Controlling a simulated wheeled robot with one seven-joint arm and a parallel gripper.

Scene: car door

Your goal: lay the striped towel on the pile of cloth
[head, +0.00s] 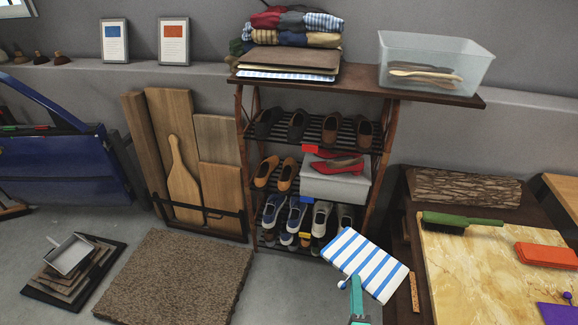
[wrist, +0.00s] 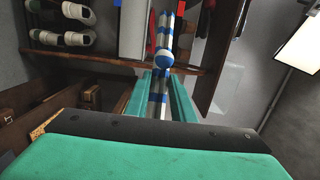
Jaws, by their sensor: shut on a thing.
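The striped towel (head: 367,262), flat with blue and white stripes, is held tilted in front of the lower right of the shoe rack. My gripper (head: 356,287) has teal fingers and is shut on the towel's lower edge. In the wrist view the towel (wrist: 164,60) shows edge-on between the fingers (wrist: 161,92). The pile of cloth (head: 291,27) is several folded garments on the rack's top shelf, up and to the left of the towel and well apart from it. It sits above brown boards and a blue-and-white striped layer.
A clear bin (head: 435,65) stands on the top shelf (head: 400,92), right of the pile. Shoes fill the shelves below. A marble-topped table (head: 470,275) with brushes is at the right. A brown mat (head: 180,275) lies on the floor at the left.

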